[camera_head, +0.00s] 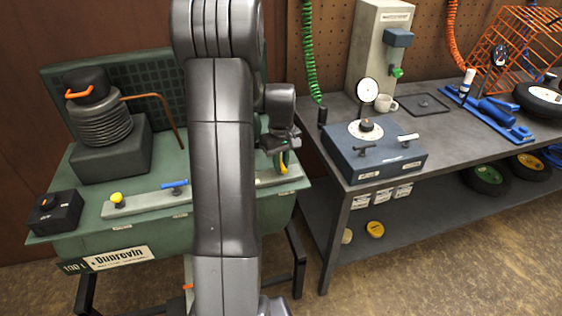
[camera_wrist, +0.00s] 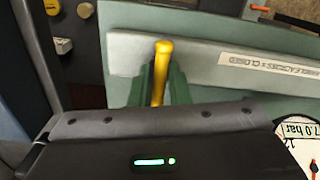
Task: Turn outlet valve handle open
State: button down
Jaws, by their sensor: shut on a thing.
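The yellow lever handle (camera_head: 283,163) is at the right end of the pale manifold bar (camera_head: 147,202) on the green compressor bench. In the wrist view the yellow handle (camera_wrist: 160,60) stands between two green fingers, roughly across the bar. My gripper (camera_wrist: 159,88) is shut on it. In the head view my gripper (camera_head: 278,147) is over the bar's right end, partly hidden by my arm. A blue lever (camera_head: 173,184) and a yellow knob (camera_head: 117,199) sit further left on the bar. A label (camera_wrist: 266,66) on the bar shows upside down, ending in "CLOSED".
A black box (camera_head: 55,211) and a bellows unit (camera_head: 100,118) stand on the green bench (camera_head: 172,150). A grey workbench (camera_head: 345,110) to the right carries a blue gauge box (camera_head: 385,158), a mug and tools. My arm hides the bench's middle. Floor in front is clear.

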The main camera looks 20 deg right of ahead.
jog(key=c, duration=1.4)
grip_release()
notch_tip(320, 180, up, 14)
jog(key=shift+f, duration=0.15)
notch_tip(320, 180, down, 14)
jog(key=shift+r, duration=0.1)
jog(key=shift+r, duration=0.1)
